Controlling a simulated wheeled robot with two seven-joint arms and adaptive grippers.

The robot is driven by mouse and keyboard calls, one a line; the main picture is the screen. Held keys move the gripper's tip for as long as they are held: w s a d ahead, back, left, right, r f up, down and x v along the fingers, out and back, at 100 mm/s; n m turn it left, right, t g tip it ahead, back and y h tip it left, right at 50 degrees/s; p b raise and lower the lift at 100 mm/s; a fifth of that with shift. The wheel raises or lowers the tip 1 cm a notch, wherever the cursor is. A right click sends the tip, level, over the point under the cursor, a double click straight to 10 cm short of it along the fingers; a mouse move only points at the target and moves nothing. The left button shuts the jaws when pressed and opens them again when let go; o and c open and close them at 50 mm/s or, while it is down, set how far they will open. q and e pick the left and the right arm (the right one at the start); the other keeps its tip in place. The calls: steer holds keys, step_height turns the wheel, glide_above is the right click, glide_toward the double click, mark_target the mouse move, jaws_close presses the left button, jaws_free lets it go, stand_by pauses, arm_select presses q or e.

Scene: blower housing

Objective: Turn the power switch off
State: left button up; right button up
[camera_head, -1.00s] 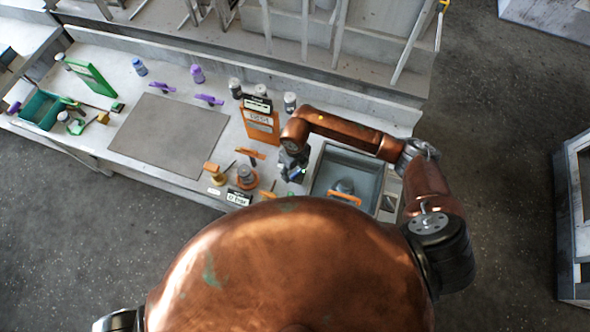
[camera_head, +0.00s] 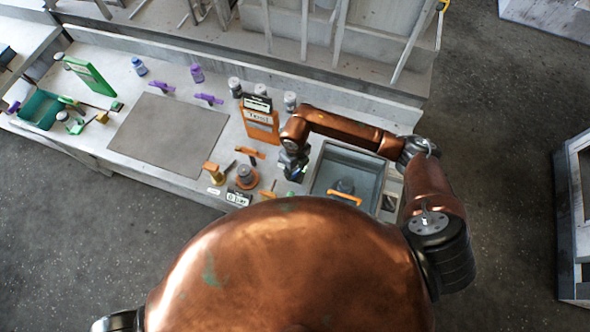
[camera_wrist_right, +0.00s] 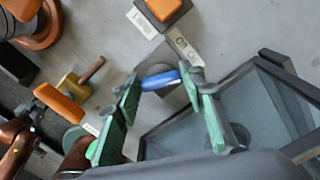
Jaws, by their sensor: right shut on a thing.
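The power switch shows in the right wrist view as a blue lever (camera_wrist_right: 161,79) beside a pale label (camera_wrist_right: 184,50) with "ON" on it. The switch's base is partly hidden by the fingers. In the head view my right gripper (camera_head: 294,170) is low over the bench, just left of the sink, and hides the switch. My left gripper is not in view.
The grey sink (camera_head: 345,170) with an orange handle (camera_head: 345,197) is close on the right. An orange panel (camera_head: 262,126) stands behind the gripper. Orange and brass fittings (camera_head: 246,177) are to the left. A flat grey mat (camera_head: 168,135) lies clear farther left.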

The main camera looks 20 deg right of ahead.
mark_target(295, 172)
steer(key=n+b, duration=0.2)
steer(key=n, duration=0.1)
steer(key=shift+f+b, duration=0.15)
steer(key=shift+b, duration=0.2)
steer(key=n+b, duration=0.4)
steer(key=shift+a, duration=0.1)
steer(key=shift+s+n+b, duration=0.2)
steer(key=shift+n+b, duration=1.5)
steer(key=shift+n, duration=0.5)
steer(key=shift+r, duration=0.2)
steer(key=o, duration=1.2)
steer(key=shift+c, duration=0.2)
step_height(295, 172, up, 12)
